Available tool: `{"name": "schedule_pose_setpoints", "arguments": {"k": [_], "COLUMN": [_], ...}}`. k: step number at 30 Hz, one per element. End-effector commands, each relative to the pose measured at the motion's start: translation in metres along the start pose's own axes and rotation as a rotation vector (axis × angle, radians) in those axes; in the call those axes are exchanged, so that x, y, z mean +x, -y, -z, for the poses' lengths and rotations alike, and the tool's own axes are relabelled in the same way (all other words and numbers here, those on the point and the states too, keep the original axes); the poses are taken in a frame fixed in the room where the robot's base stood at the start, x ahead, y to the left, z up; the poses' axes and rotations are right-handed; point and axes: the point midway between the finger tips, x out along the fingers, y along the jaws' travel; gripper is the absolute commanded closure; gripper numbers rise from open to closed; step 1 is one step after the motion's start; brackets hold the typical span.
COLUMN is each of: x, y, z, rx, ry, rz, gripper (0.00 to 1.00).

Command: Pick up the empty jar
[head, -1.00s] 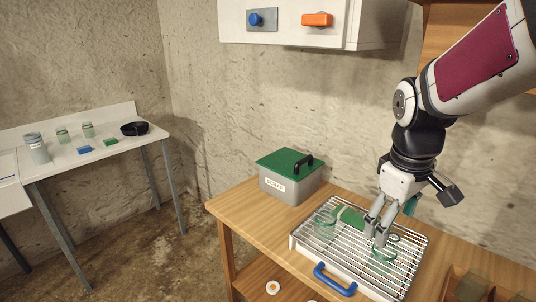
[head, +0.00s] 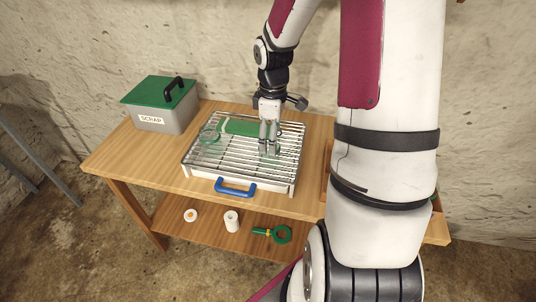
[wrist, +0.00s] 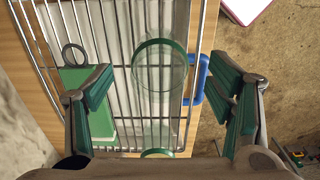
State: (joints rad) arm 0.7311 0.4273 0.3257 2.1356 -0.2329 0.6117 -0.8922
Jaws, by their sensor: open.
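A clear glass jar with a green rim (wrist: 160,64) stands on the wire rack of a tray (head: 290,178). I see nothing inside it. In the wrist view it lies between my open fingers and slightly ahead of their tips. In the head view my gripper (head: 269,146) points down over the right part of the rack, and its fingers partly hide this jar. A second clear jar with a green rim (head: 209,134) stands on the rack's left part; only its rim shows at the bottom edge of the wrist view (wrist: 157,153).
A green block (wrist: 88,108) lies on the rack beside the jars. The tray has a blue handle (head: 235,187) at its front. A grey scrap box with a green lid (head: 160,105) stands on the table at left. A white roll (head: 231,221) and a green tool (head: 275,234) lie on the lower shelf.

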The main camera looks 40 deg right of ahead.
Motion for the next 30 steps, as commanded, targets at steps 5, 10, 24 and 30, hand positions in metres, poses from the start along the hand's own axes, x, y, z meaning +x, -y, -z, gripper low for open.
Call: {"name": "schedule_pose_setpoints", "arguments": {"k": [5,10,24,30], "x": [0.011,0.032,0.061,0.061], "y": [0.000,0.001,0.000,0.000], "z": [0.001,0.007,0.008,0.008], "rx": [0.000,-0.002,0.000,0.000], "ry": [0.000,0.001,0.000,0.000], "rz": [0.001,0.004,0.000,0.000], "gripper": [0.25,0.25,0.25,0.59]}}
